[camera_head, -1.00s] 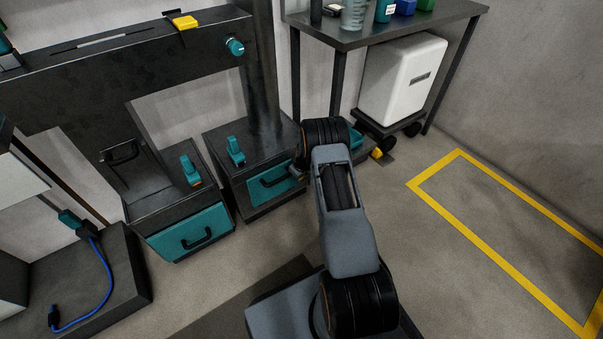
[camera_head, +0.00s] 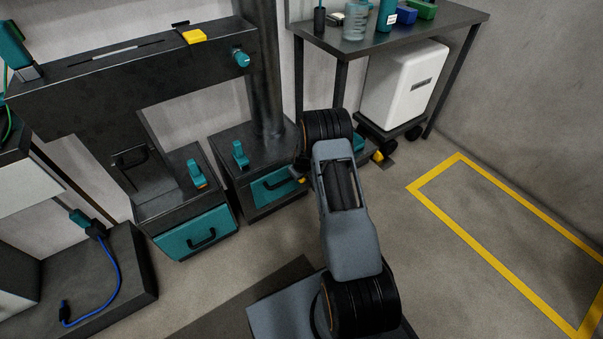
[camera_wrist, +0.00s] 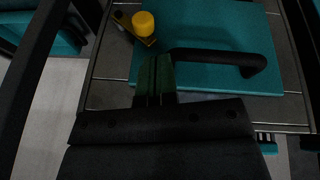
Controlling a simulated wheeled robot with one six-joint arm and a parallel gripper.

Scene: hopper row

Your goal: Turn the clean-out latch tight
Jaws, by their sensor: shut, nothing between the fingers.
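A latch with a round yellow knob (camera_wrist: 143,24) on a dark arm sits at the left edge of a teal clean-out door (camera_wrist: 215,30) in the wrist view. A black bar handle (camera_wrist: 225,58) crosses the door. My gripper (camera_wrist: 156,62) is shut and empty, its fingertips just below the knob and left of the handle; whether they touch the latch I cannot tell. In the head view the same door (camera_head: 268,190) shows on the right-hand cabinet, with a small yellow spot of the latch (camera_head: 302,180) beside my arm. My gripper is mostly hidden there.
A second cabinet with a teal drawer front (camera_head: 195,236) stands to the left. Teal levers (camera_head: 240,153) rise from the cabinet tops. A shelf table (camera_head: 400,32) and a white wheeled bin (camera_head: 403,84) stand behind. Floor inside the yellow outline (camera_head: 510,230) is clear.

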